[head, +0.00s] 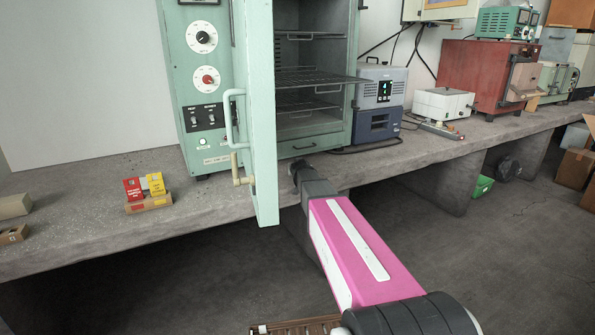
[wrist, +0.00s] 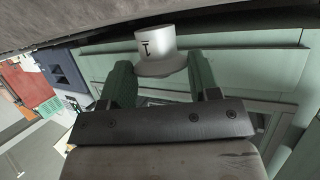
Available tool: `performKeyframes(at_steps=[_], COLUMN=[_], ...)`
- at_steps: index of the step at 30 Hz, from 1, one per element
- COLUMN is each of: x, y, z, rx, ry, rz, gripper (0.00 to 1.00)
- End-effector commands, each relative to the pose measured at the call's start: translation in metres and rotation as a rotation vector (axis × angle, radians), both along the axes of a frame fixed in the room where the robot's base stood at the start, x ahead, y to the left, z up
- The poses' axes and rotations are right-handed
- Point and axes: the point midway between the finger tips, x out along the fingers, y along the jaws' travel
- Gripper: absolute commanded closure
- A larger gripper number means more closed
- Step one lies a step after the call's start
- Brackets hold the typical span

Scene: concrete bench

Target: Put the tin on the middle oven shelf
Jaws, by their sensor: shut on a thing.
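The tin (wrist: 158,48), a small white can with a dark mark, sits between the fingers of my gripper (wrist: 162,85) in the wrist view. The gripper is shut on it. In the head view my gripper (head: 298,170) is low in front of the oven opening, near the bench edge, and the tin cannot be made out there. The green oven (head: 205,95) stands open with wire shelves inside. The middle shelf (head: 315,77) sticks out past the front of the chamber. An upper shelf (head: 312,37) and a lower shelf (head: 303,107) are further back.
The open oven door (head: 262,120) juts toward me, just left of my gripper. A blue-grey device (head: 380,100) stands close right of the oven. A small holder with red and yellow packets (head: 148,200) lies on the bench (head: 80,215) at left.

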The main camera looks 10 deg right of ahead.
Motion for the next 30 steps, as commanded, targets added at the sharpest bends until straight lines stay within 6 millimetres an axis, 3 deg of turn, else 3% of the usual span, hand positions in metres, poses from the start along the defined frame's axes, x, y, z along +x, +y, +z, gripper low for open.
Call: performKeyframes(at_steps=[2,13,14,15,16,30], x=[0.0001,-0.0001,-0.0001,-0.0001,-0.0001,-0.0063], y=[0.0001,0.0,0.0,0.0001,0.0001,0.0005], z=[-0.0077,-0.0107,-0.0105,-0.0103,-0.0102,-0.0052], rx=[0.001,0.001,0.001,0.001,0.001,0.001], ry=[0.001,0.001,0.001,0.0,0.0,0.0], rz=[0.0,0.0,0.0,0.0,0.0,0.0], gripper=[0.67,0.67,0.37,0.24,0.18,0.18])
